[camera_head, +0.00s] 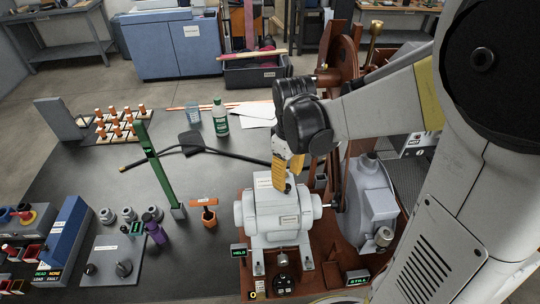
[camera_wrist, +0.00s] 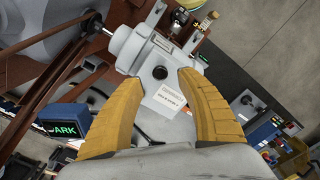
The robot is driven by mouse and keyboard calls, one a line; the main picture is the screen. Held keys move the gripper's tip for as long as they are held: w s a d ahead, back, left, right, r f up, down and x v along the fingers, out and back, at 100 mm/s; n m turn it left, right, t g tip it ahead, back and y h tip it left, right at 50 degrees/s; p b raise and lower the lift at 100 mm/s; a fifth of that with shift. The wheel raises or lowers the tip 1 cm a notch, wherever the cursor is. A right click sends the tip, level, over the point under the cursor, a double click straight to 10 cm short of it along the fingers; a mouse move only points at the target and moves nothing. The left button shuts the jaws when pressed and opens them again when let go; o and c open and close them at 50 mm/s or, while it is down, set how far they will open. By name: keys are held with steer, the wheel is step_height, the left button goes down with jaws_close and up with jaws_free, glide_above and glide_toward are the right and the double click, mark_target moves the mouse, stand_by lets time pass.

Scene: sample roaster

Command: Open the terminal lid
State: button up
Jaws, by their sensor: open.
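The grey motor (camera_head: 280,215) stands on a brown base in the head view. On top of it is a light grey terminal box with a labelled lid (camera_head: 263,182), partly hidden by my gripper (camera_head: 284,186). In the wrist view the lid (camera_wrist: 150,92) shows a round black knob (camera_wrist: 160,72) and a white printed label. The lid looks closed. My gripper (camera_wrist: 158,80) has two yellow fingers, spread apart on either side of the knob. They do not visibly touch it. The gap between fingertips and lid is hard to judge.
A brown wheel frame and grey housing (camera_head: 368,192) stand right of the motor. A green bottle (camera_head: 220,118) stands behind.

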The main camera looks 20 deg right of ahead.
mark_target(287, 186)
step_height(287, 186, down, 4)
steer(key=shift+f+b, duration=0.1)
steer(key=shift+b, duration=0.2)
jaws_close()
